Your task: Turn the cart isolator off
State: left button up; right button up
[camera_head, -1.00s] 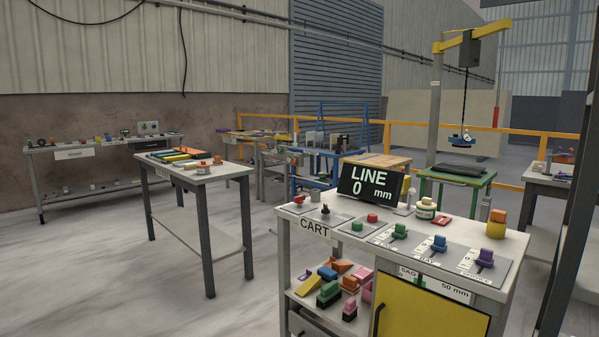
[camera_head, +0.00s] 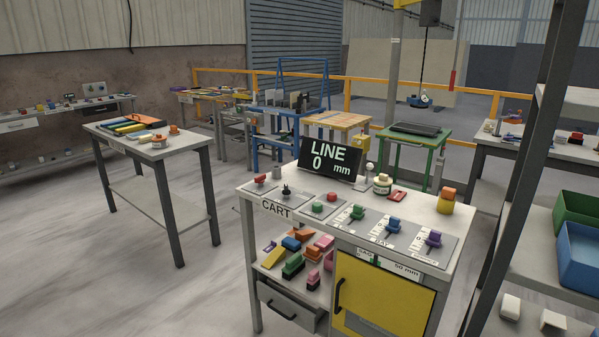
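The control bench (camera_head: 268,227) stands at centre right, with a CART label (camera_head: 276,209) on its front left edge. Above the label, a red-handled switch (camera_head: 261,179) and a small black knob (camera_head: 286,190) sit on grey plates. I cannot tell which is the cart isolator, nor read its position. To their right are red and green push buttons (camera_head: 325,202) and green, blue and purple levers (camera_head: 395,224). A black display (camera_head: 330,160) behind reads LINE 0 mm. Neither of my grippers is in view.
A shelf rack (camera_head: 520,160) with green and blue bins stands close at the right. A side table (camera_head: 150,150) with coloured blocks stands at left. A yellow door (camera_head: 385,300) is on the bench front. The floor (camera_head: 110,270) left of the bench is clear.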

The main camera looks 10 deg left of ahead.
aim_at(260, 180)
jog(key=i+j+z, duration=0.4)
jog(key=j, duration=0.3)
jog(key=i+j+z, duration=0.15)
jog(key=i+j, duration=0.15)
jog(key=i+j+z, duration=0.2)
jog(key=j, duration=0.3)
